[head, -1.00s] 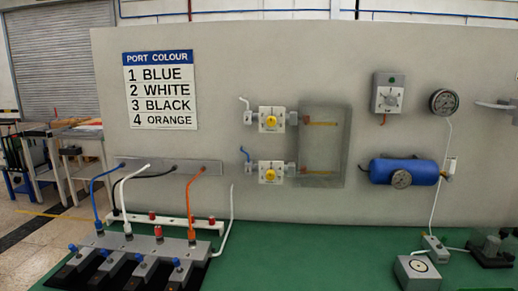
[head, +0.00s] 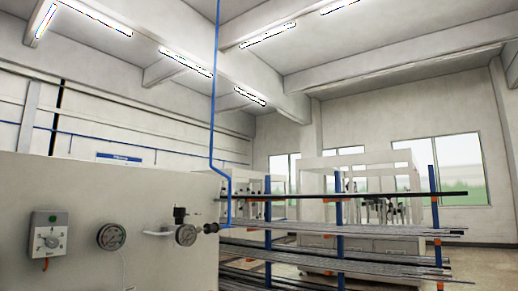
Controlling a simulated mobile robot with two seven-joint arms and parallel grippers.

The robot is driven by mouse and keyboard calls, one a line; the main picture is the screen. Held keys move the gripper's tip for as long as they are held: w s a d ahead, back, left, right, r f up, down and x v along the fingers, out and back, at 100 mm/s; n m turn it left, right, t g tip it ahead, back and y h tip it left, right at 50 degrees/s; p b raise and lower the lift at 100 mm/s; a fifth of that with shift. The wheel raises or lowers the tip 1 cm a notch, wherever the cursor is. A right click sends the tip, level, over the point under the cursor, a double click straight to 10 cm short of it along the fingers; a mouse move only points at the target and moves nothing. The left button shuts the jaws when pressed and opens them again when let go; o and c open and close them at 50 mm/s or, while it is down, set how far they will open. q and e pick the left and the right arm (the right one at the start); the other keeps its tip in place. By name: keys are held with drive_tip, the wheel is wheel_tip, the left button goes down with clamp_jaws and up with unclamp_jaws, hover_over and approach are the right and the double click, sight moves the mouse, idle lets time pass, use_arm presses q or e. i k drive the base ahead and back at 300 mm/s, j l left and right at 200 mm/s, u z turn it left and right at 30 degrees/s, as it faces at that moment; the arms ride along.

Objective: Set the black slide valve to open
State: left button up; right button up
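On the grey panel (head: 85,212) at the lower left, a white pipe end leads to a round gauge (head: 186,235) near the panel's right edge. A small black fitting (head: 180,214) stands upright just above this gauge. A dark fitting (head: 210,228) joins the gauge to the blue air pipe. I cannot tell whether either of these is the black slide valve, and no valve setting can be read. The bench top is out of view. Neither of my grippers is in view.
A blue pipe (head: 212,110) drops from the ceiling to the panel's edge. Behind, a rack (head: 340,229) holds long bars. Windows (head: 440,170) are at the back.

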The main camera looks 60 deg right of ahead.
sight(215, 228)
drive_tip(key=z, duration=1.55)
